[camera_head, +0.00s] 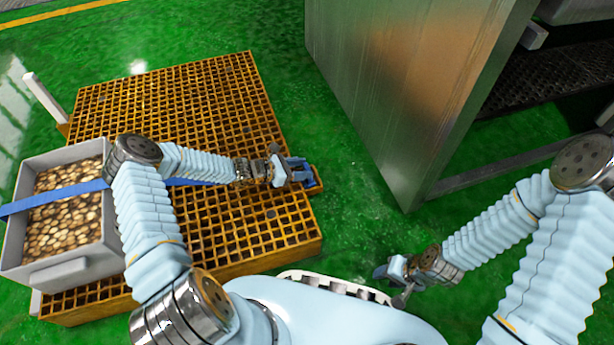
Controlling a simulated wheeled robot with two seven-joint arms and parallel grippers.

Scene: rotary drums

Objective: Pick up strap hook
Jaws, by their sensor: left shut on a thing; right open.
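A blue strap (50,199) runs from the left edge across a grey box and passes behind my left arm. It shows again on the arm's far side (200,182), heading toward my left gripper. My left gripper (306,172) is at the right edge of the orange grid pallet (205,100). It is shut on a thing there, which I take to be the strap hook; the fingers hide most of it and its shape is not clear. My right gripper (382,272) is open and empty, low over the green floor in front of my body.
The grey box (72,272), filled with round brownish pieces, stands on the pallet's left part. A white post (44,97) rises at the pallet's far left corner. A large metal cabinet (400,80) stands at the right. Green floor (345,185) lies open between pallet and cabinet.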

